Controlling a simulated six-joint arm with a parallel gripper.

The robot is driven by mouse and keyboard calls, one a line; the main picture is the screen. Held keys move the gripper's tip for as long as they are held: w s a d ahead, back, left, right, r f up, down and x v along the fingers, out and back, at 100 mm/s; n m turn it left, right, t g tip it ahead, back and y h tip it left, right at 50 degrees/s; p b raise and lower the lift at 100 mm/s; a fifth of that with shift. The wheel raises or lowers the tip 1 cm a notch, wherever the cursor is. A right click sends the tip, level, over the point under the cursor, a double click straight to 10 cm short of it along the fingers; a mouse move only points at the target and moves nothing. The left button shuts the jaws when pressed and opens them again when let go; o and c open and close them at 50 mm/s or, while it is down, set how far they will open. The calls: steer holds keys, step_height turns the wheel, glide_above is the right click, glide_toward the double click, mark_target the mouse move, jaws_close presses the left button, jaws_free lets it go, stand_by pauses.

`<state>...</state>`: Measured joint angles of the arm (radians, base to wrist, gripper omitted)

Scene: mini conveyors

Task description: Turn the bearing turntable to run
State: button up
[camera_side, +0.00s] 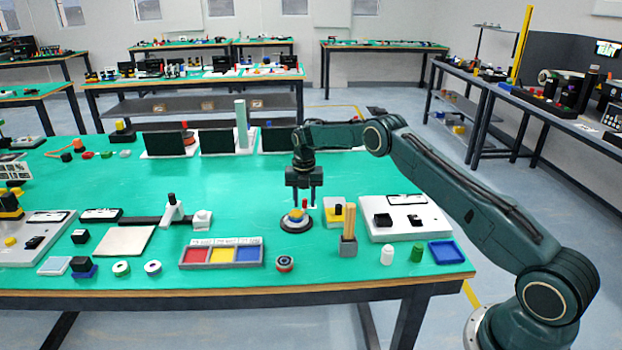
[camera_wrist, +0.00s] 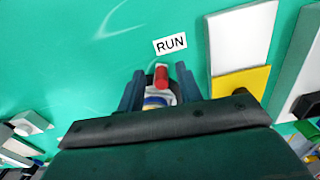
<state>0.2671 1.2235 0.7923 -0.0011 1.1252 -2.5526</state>
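The bearing turntable (camera_side: 296,224) is a round dark base with a pale disc and a blue and yellow top, standing on the green table. In the wrist view the turntable (camera_wrist: 156,101) is partly hidden by my gripper. Its red marker (camera_wrist: 161,77) points up the picture towards the white RUN label (camera_wrist: 171,44), which lies on the table a little beyond it. My gripper (camera_side: 304,204) points down just over the turntable. In the wrist view its two fingers (camera_wrist: 160,90) stand apart on either side of the turntable, with gaps showing beside the red marker.
A yellow and white block (camera_side: 336,212) and a grey holder with upright sticks (camera_side: 348,246) stand close on the right. A tray with red, yellow and blue sections (camera_side: 221,266) lies in front to the left. The table behind the turntable is mostly clear.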

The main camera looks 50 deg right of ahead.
steer(key=shift+r, duration=0.15)
step_height(320, 180, up, 14)
steer(key=shift+f, duration=0.2)
stand_by(0.6)
